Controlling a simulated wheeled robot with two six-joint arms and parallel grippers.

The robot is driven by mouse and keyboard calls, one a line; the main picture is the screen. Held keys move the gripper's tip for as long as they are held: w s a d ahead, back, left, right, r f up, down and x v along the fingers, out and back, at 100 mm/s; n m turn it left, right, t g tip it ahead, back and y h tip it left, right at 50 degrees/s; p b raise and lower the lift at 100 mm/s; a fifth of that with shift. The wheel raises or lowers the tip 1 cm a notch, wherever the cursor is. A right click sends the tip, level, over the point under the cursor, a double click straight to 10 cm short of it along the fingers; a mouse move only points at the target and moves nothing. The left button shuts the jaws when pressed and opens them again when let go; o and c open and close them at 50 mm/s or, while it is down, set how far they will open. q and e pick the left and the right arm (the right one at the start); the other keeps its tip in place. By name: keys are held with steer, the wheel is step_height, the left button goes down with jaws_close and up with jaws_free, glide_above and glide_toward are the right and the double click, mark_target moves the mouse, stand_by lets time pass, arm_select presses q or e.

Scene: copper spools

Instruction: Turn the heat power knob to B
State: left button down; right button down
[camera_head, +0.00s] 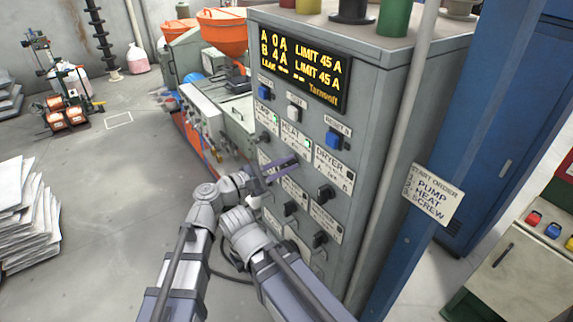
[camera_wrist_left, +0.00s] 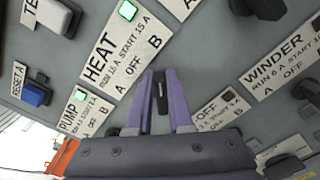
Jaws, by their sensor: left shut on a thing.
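The HEAT label (camera_wrist_left: 125,52) reads A, OFF, B, with a lit green lamp at its corner; it also shows in the head view (camera_head: 293,137). The dark heat knob (camera_wrist_left: 161,92) sits below it. My left gripper (camera_wrist_left: 162,90) has its purple fingers on either side of this knob and is shut on it. The knob's long side runs up the picture, roughly towards the letter B. In the head view my left gripper (camera_head: 283,167) is against the panel and covers the knob. My right gripper is not seen.
The grey cabinet (camera_head: 375,75) carries a display (camera_head: 305,72) showing A 0 A and B 4 A, limits 45 A. DRYER knob (camera_head: 325,191) and other knobs are close by. A START ORDER sign (camera_head: 433,195) reads pump, heat, screw. The floor at left has free room.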

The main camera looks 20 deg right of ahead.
arm_select(q)
steer(key=c, duration=0.8)
jaws_free()
steer(key=shift+v, duration=3.95)
